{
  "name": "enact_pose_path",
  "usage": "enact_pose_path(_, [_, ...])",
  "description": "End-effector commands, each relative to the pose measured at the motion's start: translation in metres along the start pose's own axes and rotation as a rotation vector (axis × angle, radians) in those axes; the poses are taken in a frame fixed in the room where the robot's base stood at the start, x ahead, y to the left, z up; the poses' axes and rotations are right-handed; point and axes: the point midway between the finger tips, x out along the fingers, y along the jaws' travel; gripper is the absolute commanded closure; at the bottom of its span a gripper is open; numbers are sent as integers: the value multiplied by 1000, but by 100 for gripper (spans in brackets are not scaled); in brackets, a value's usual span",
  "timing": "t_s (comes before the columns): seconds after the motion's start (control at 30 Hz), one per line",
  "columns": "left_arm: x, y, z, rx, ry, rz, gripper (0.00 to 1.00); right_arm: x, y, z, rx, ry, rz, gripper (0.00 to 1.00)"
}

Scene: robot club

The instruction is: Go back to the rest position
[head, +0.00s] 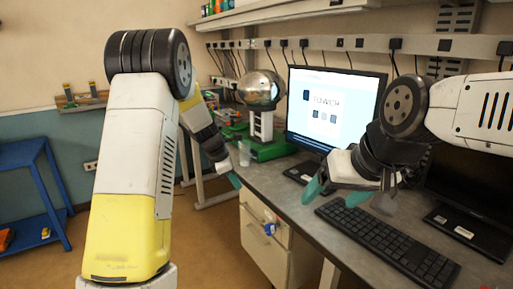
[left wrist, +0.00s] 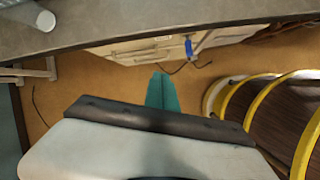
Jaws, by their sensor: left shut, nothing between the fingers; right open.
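My left gripper (head: 234,180) is at the left front edge of the desk in the head view, pointing down and to the right. Its teal fingers are shut and empty. In the left wrist view the shut fingertips (left wrist: 162,92) show over the brown floor, with the desk edge above them in the picture. My right gripper (head: 335,193) appears over the desk in front of the monitor in the head view. Its teal fingers are apart, with nothing seen between them.
The grey desk (head: 262,185) holds a keyboard (head: 390,245), a lit monitor (head: 335,112), a silver sphere on a stand (head: 260,88) and a clear cup (head: 244,153). A drawer cabinet (head: 264,240) stands below. A blue shelf (head: 30,160) is at left. Floor between is clear.

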Motion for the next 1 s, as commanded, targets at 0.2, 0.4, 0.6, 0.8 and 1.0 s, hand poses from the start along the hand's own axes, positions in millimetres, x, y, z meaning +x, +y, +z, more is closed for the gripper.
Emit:
enact_pose_path(0.2, [-106, -52, 10, 440, -29, 56, 100, 0, 0, 0, 0, 0, 0, 22])
enact_pose_path(0.4, [-178, -114, 7, 868, 3, 114, 100, 0, 0, 0, 0, 0, 0, 22])
enact_pose_path(0.6, [-228, -183, -8, 1305, 100, 159, 100, 0, 0, 0, 0, 0, 0, 22])
enact_pose_path(0.8, [-251, -242, -29, 1680, 243, 166, 100, 0, 0, 0, 0, 0, 0, 22])
enact_pose_path(1.0, [-256, -270, -43, 1873, 336, 145, 100, 0, 0, 0, 0, 0, 0, 22])
